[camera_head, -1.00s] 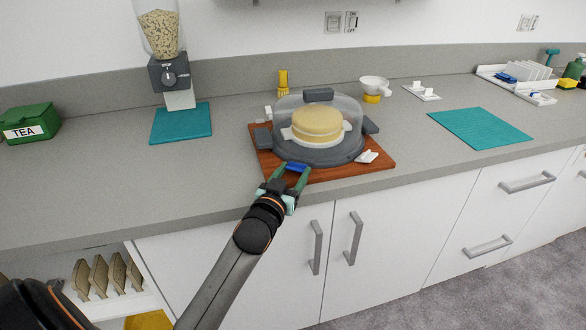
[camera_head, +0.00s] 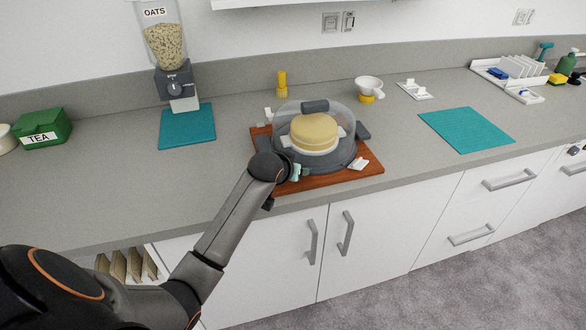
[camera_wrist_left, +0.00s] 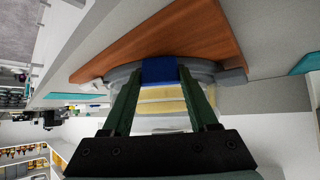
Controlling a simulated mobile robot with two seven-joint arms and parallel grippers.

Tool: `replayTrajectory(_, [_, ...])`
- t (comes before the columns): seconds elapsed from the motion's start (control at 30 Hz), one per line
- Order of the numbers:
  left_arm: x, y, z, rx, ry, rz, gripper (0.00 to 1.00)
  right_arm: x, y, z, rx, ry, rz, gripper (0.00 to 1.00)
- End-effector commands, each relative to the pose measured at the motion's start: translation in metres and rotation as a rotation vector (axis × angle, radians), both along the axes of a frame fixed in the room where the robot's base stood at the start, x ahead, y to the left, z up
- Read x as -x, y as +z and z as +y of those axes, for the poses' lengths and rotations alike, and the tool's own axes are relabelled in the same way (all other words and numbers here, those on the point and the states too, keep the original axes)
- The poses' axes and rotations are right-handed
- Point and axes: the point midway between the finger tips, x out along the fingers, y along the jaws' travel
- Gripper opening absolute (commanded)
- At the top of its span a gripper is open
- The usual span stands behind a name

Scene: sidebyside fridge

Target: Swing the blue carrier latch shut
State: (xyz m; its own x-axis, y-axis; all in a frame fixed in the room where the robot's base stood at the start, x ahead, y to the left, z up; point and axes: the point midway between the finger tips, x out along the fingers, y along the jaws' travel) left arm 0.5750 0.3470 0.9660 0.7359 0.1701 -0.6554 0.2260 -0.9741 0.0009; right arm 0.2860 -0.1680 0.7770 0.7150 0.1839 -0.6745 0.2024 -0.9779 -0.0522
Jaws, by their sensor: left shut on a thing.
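The cake carrier has a clear dome (camera_head: 346,116) over a yellow cake and a dark grey base (camera_head: 335,163); it stands on a brown wooden board (camera_head: 330,181). The blue latch (camera_wrist_left: 158,70) is at the front of the carrier in the left wrist view, between my fingertips and against the grey rim. My left gripper (camera_head: 296,172) is at the carrier's front; it also shows in the left wrist view (camera_wrist_left: 160,76), shut on the blue latch. In the head view my wrist hides the latch. My right gripper is not in view.
A grey side clip (camera_head: 362,131) is at the carrier's right, and a small white piece (camera_head: 359,164) lies on the board. An oats dispenser (camera_head: 174,80) and a green tea box (camera_head: 42,128) stand left. A teal mat (camera_head: 466,129) lies right.

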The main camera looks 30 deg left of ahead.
Motion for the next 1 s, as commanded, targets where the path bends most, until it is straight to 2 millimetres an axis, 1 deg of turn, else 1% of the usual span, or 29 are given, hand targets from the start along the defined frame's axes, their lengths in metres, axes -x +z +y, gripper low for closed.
replayTrajectory(0.03, [-0.004, 0.004, 0.001, 0.008, 0.0, 0.036, 0.04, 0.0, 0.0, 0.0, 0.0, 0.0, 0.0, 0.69])
replayTrajectory(0.13, [-0.008, 0.007, 0.002, 0.03, 0.001, 0.125, 0.04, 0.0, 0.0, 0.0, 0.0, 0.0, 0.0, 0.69])
replayTrajectory(0.3, [-0.014, 0.009, 0.003, 0.06, 0.0, 0.26, 0.04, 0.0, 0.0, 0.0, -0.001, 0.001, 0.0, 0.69])
replayTrajectory(0.5, [-0.018, 0.009, 0.004, 0.087, 0.0, 0.376, 0.04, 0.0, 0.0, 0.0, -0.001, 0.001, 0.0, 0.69])
replayTrajectory(0.7, [-0.021, 0.009, 0.005, 0.102, -0.001, 0.442, 0.04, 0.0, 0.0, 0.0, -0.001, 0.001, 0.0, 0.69])
replayTrajectory(1.0, [-0.022, 0.008, 0.005, 0.109, 0.0, 0.475, 0.04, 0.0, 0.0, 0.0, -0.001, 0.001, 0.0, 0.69])
